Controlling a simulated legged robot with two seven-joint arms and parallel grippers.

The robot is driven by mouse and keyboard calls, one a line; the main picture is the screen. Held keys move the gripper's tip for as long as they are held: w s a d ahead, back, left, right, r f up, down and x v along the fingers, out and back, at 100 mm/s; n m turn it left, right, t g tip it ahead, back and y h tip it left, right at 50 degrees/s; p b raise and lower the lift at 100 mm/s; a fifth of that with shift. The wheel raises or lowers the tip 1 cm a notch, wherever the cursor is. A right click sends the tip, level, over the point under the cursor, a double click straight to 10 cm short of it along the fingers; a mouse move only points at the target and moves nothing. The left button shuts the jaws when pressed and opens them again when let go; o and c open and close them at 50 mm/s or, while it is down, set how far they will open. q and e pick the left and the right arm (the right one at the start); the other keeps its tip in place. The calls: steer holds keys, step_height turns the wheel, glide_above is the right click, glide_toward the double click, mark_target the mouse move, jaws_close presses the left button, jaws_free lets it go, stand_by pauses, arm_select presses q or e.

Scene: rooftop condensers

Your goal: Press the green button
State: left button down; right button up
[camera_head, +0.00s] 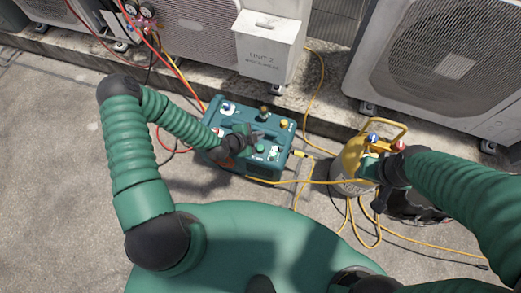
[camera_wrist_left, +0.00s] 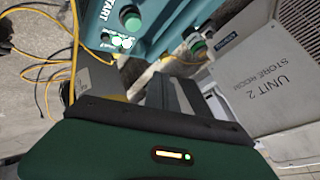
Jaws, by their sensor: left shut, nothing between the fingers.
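The teal machine (camera_head: 213,117) stands on the ground, its top panel carrying knobs and lights. A green button (camera_head: 260,148) is on the panel near its front edge. In the left wrist view a round green button (camera_wrist_left: 130,18) shows beside the word START, with lit green indicators below it. My left gripper (camera_head: 255,136) is over the panel, close to the button, shut and empty. In the left wrist view its fingers (camera_wrist_left: 172,95) are below and right of the button; I cannot tell if they touch the panel. My right gripper (camera_head: 379,203) is beside the yellow-topped cylinder, its jaws unclear.
The yellow-topped cylinder (camera_head: 351,164) stands right of the machine, with yellow hoses (camera_head: 360,240) looped on the ground. A grey UNIT 2 box (camera_head: 268,55) and large condensers (camera_head: 445,65) stand behind along a concrete ledge. Open concrete lies to the left.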

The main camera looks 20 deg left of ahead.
arm_select(q)
steer(key=b, duration=0.7)
glide_above(262, 146)
steer(key=s, duration=0.2)
steer(key=f, duration=0.5)
steer(key=a+f, duration=0.1)
steer(key=f, duration=0.1)
steer(key=shift+w+f, duration=0.15)
steer(key=shift+f, duration=0.2)
steer(key=shift+f+b, duration=0.4)
steer(key=shift+f, duration=0.2)
stand_by(0.3)
steer(key=shift+f, duration=0.35)
steer(key=shift+f+b, duration=0.75)
steer(key=shift+f, duration=0.05)
stand_by(0.7)
steer(key=shift+r, duration=0.15)
steer(key=shift+r+p, duration=1.15)
steer(key=shift+p, duration=0.05)
